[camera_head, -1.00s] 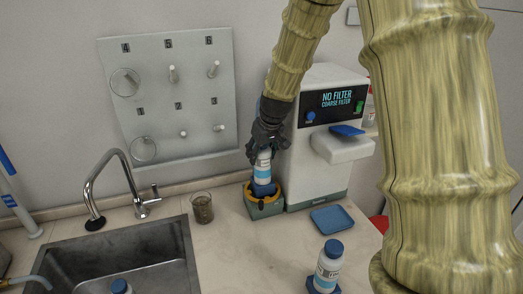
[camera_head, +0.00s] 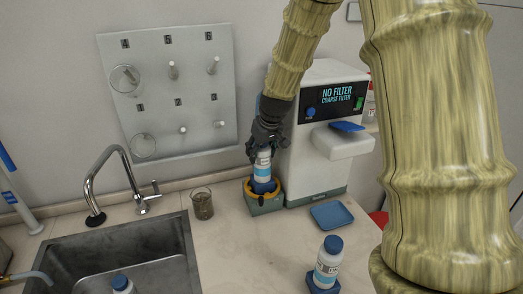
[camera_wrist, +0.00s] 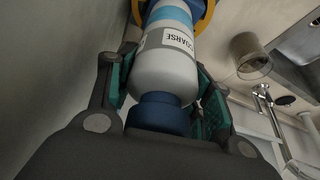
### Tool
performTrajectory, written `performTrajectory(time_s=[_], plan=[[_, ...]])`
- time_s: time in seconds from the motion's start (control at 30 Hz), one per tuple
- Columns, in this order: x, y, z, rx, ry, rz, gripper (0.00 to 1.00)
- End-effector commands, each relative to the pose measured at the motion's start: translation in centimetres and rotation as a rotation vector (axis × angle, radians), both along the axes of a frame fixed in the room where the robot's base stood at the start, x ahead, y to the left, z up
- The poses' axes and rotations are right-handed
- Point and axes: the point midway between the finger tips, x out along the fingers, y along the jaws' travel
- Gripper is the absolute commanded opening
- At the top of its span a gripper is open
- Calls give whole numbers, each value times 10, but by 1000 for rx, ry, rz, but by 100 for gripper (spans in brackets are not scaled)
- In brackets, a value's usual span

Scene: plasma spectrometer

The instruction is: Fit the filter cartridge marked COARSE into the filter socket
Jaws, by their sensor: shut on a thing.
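My gripper (camera_head: 264,146) is shut on a white cartridge (camera_head: 263,165) with a light-blue band and a blue cap. In the wrist view the cartridge (camera_wrist: 165,72) carries a label reading COARSE, and the fingers (camera_wrist: 163,100) close around it near its dark blue cap. The cartridge is upright, its lower end at the filter socket (camera_head: 265,206), a grey-green block with a yellow-orange ring beside the machine. I cannot tell how deep it sits. The machine (camera_head: 318,165) has a screen (camera_head: 338,95) reading NO FILTER, COARSE FILTER.
A similar blue-capped bottle (camera_head: 328,262) stands on a blue base at the front right. A blue tray (camera_head: 332,215) lies before the machine. A glass beaker (camera_head: 202,206) stands left of the socket.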

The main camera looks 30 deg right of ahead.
Motion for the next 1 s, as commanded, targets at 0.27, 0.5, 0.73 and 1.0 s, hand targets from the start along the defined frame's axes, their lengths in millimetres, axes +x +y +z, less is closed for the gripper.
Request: performTrajectory(time_s=[0.27, 0.5, 0.73, 1.0], plan=[[0, 0, 0, 0, -1, 0, 0], [0, 0, -2, 0, -1, 0, 0], [0, 0, -6, 0, 0, 0, 0], [0, 0, -9, 0, 0, 0, 0]])
